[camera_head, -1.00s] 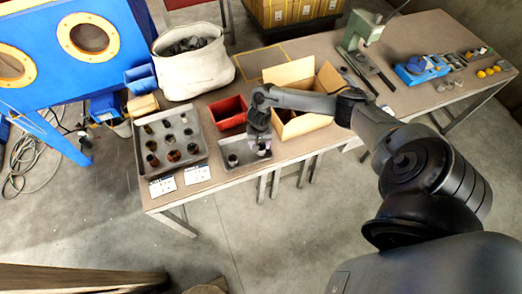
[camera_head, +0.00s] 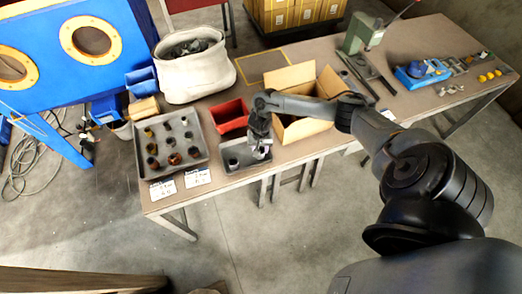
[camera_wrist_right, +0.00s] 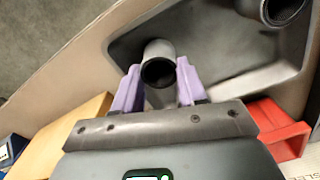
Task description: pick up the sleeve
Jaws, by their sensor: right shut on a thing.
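A grey tubular sleeve (camera_wrist_right: 158,64) with a dark open bore stands between the purple fingers of my right gripper (camera_wrist_right: 158,88) in the wrist view. The gripper is shut on it. In the head view my right gripper (camera_head: 262,152) is low over the right half of a small grey tray (camera_head: 240,172) and hides most of the held sleeve. A second sleeve (camera_wrist_right: 284,10) shows at the top right of the wrist view; it stands in the tray's left half in the head view (camera_head: 233,162). My left gripper is not in view.
A red bin (camera_head: 231,115) and an open cardboard box (camera_head: 302,125) are close behind the small tray. A larger grey tray (camera_head: 143,168) with several cylindrical parts is at left. Two label cards (camera_head: 163,189) lie near the table's front edge. A white bin (camera_head: 190,75) stands farther back.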

